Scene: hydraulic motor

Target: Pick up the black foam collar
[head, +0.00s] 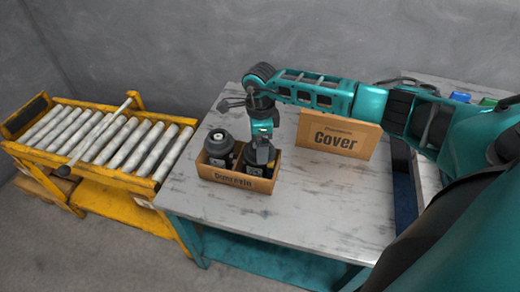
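A small open cardboard box (238,181) with a printed front stands on the table's left part. It holds two dark round items, a left one (219,143) with a domed top and a right one (259,170). I cannot tell for sure which of them, if either, is the black foam collar. My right arm reaches in from the right. Its gripper (262,142) points down at the top of the right item and hides part of it. The fingers are too small and dark to tell whether they are open or shut, or touching. My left gripper is out of view.
A cardboard box marked "Cover" (338,137) stands behind, right of the small box. The grey table (300,205) is clear in front. A yellow roller conveyor (95,140) stands left, with a rod across it. Blue and green items (460,97) lie at the far right.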

